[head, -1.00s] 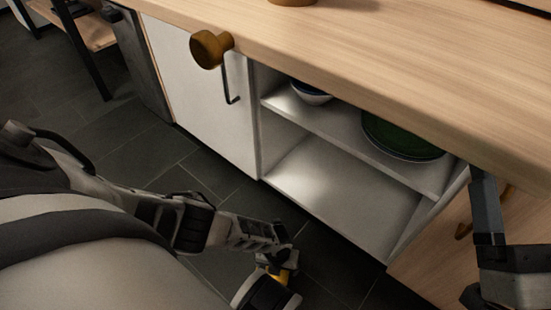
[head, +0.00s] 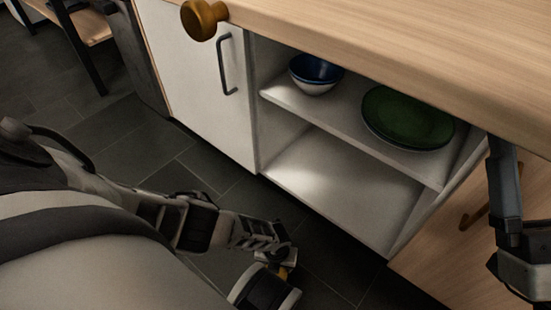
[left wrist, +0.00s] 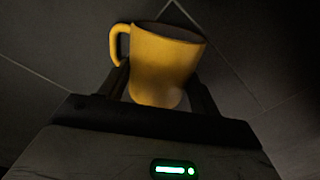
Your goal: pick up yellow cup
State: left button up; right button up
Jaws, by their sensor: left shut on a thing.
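The yellow cup (left wrist: 165,62) sits between the two fingers of my left gripper (left wrist: 162,88) in the left wrist view, with its handle to the left and its rim at the far end. The gripper is shut on it. In the head view my left gripper (head: 275,272) is low in the picture, over the dark floor in front of the cabinet.
An open cabinet (head: 345,195) stands ahead under a wooden counter (head: 400,50). Its upper shelf holds a blue and white bowl (head: 316,75) and a green plate (head: 408,117); its lower compartment is empty. A white door (head: 195,85) with a dark handle is left of it. A brown knob-shaped object (head: 203,19) is on the counter edge.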

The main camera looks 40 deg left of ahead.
pick_arm(q)
jog(key=shift+r, duration=0.25)
notch_tip(320, 180, up, 5)
jog(key=p, duration=0.4)
jog(key=shift+f, duration=0.15)
notch_tip(320, 180, up, 4)
jog(key=p, duration=0.3)
jog(key=shift+r, duration=0.2)
jog(key=shift+r+p, duration=0.15)
jog(key=shift+p, duration=0.15)
pick_arm(e)
notch_tip(320, 180, down, 11)
jog(key=m+g+h, duration=0.4)
jog(key=m+h, duration=0.3)
jog(key=m, duration=0.3)
jog(key=shift+s+a+f+m+g+h, duration=0.2)
jog(key=shift+s+a+m+g+h, duration=0.1)
jog(key=shift+m+g+h, duration=0.1)
jog(key=shift+r, duration=0.1)
